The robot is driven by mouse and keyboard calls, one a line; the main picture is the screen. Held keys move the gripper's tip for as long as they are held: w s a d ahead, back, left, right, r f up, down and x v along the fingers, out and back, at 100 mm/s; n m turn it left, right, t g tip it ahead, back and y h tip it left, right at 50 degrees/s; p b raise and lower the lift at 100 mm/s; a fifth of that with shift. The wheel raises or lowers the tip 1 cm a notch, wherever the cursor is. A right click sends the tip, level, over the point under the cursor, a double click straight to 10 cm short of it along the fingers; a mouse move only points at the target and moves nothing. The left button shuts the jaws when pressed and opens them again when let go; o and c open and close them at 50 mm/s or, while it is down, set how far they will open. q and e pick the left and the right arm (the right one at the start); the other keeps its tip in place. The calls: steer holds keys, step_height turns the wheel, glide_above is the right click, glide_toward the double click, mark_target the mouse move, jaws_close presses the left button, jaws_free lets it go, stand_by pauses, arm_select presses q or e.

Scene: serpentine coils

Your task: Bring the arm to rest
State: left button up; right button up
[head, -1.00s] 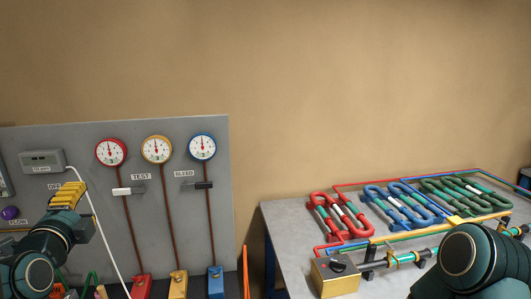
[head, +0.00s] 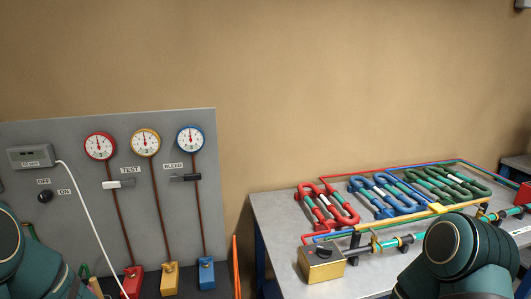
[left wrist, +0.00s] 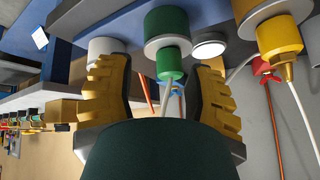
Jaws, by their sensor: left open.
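My left arm (head: 14,262) shows at the lower left edge of the head view, in front of the grey panel. Its gripper is outside that view. In the left wrist view my left gripper (left wrist: 158,75) has its two yellow ribbed fingers spread apart and open. A green cylinder (left wrist: 170,62) shows beyond the gap between the fingers, and nothing appears gripped. My right arm (head: 458,250) shows at the lower right of the head view, in front of the table. The right gripper is not visible.
The grey panel (head: 75,225) carries red, yellow and blue gauges and a black OFF/ON knob (head: 45,196). To the right, a grey table (head: 285,235) bears red, blue and green coils (head: 435,185) and a brass box (head: 320,263). Yellow fittings (left wrist: 277,35) hang near the left fingers.

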arm_select(q)
steer(key=s+d+f+n+g+h, duration=0.1)
steer(key=s+d+f+n+g, duration=0.3)
steer(key=s+d+f, duration=0.4)
steer(key=s+d+f+n+g+h, duration=0.2)
steer(key=s+d+f+n+g, duration=0.15)
steer(key=s+f, duration=0.5)
steer(key=shift+m+t, duration=0.55)
steer(key=shift+t, duration=0.4)
steer(key=w+d+f+b, duration=0.1)
steer(key=b, duration=0.2)
steer(key=w+f+b, duration=0.1)
steer(key=b, duration=0.2)
steer(key=w+d+f+b, duration=0.1)
steer(key=w+b, duration=0.1)
steer(key=b, duration=0.2)
steer(key=shift+w+d, duration=0.1)
steer(key=shift+d, duration=0.2)
arm_select(e)
step_height(320, 180, down, 10)
steer(key=s, duration=0.2)
steer(key=shift+a+g, duration=0.15)
steer(key=shift+g, duration=0.15)
steer(key=shift+r, duration=0.1)
